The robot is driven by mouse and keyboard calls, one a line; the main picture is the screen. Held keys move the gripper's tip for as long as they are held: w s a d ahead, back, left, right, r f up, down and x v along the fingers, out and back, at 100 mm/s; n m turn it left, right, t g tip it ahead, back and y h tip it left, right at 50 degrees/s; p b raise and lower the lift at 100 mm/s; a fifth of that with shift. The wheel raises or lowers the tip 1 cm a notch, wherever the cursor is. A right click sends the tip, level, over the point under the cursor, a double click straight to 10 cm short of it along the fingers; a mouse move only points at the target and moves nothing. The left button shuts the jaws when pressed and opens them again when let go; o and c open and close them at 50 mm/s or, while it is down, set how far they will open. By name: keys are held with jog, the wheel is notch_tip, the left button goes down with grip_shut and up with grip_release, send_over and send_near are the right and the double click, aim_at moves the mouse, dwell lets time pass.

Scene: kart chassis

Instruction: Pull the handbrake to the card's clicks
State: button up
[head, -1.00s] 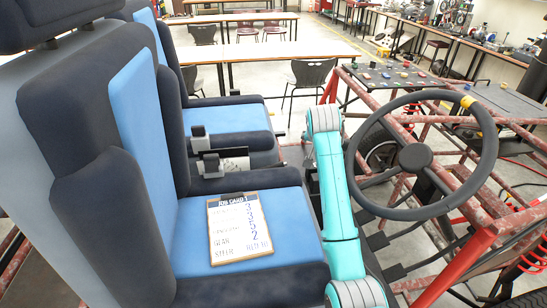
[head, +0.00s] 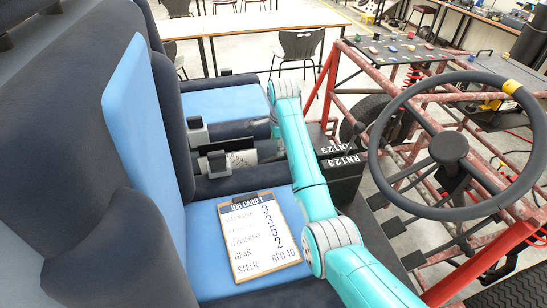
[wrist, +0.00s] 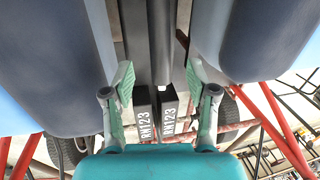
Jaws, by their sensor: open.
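The job card (head: 262,236) lies on the near blue seat in the head view. Its lower lines read handbrake 5, gear 2 and steer RED 10; the upper labels are blurred. In the wrist view a long dark grey bar with a pale tip, apparently the handbrake lever (wrist: 162,45), runs down between the two seats. My gripper (wrist: 160,84) is open, with one green-padded finger on each side of the bar's end. I see no clear contact. In the head view my teal arm reaches into the gap between the seats and hides most of the lever.
A black gear box (head: 342,168) marked RN123 stands beside my arm. The steering wheel (head: 374,150) and red frame tubes are on the right. Seat cushions closely flank the gap. A seat-side bracket (head: 217,163) stands left of my arm.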

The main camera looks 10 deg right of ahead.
aim_at(276, 158)
jog(key=f, duration=0.3)
jog(key=w+f, duration=0.1)
jog(key=f, duration=0.5)
jog(key=shift+w, duration=0.35)
grip_shut()
